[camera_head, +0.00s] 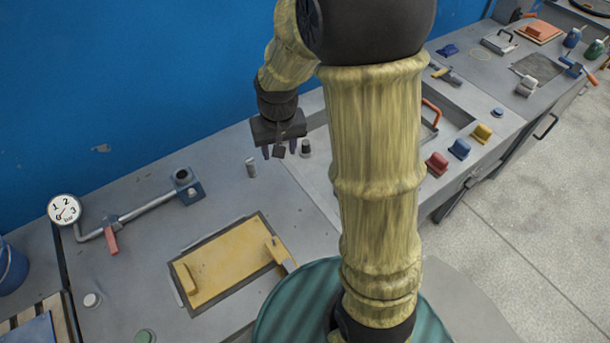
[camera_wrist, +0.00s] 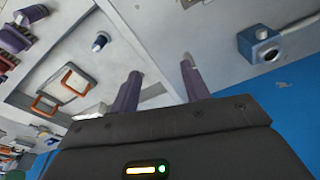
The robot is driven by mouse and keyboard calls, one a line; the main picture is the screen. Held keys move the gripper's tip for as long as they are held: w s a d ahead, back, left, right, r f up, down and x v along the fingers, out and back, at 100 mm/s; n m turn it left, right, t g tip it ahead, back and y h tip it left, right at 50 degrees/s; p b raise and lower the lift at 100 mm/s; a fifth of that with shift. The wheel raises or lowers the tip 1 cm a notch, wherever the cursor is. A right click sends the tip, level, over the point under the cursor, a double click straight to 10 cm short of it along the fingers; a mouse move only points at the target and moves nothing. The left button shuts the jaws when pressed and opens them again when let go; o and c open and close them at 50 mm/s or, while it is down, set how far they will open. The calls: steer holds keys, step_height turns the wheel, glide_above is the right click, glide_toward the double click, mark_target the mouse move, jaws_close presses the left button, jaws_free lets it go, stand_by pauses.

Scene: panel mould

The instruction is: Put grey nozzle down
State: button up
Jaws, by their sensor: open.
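A small grey cylinder (camera_head: 251,168), which looks like the grey nozzle, stands upright on the grey bench top in the head view. My gripper (camera_head: 280,152) is above the bench to the right of it, apart from it. Its jaws are open, with two purple fingers pointing down. In the wrist view my gripper (camera_wrist: 158,82) has a wide gap between its fingers with nothing held. A small pale grey piece (camera_wrist: 187,57) shows at the right fingertip; it may be the nozzle, partly hidden by the finger.
A dark knob (camera_head: 306,147) stands just right of my gripper. A pipe with a blue block (camera_head: 190,190) and gauge (camera_head: 64,209) lies left. A yellow panel (camera_head: 228,262) lies in front. The blue wall (camera_head: 120,80) rises behind. Bare bench surrounds the cylinder.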

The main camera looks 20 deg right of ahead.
steer(key=s+d+t, duration=0.1)
steer(key=s+d, duration=0.1)
steer(key=s, duration=0.9)
steer(key=shift+d+r+n, duration=0.3)
steer(key=shift+d+r, duration=0.05)
steer(key=shift+d, duration=0.05)
steer(key=shift+c, duration=1.1)
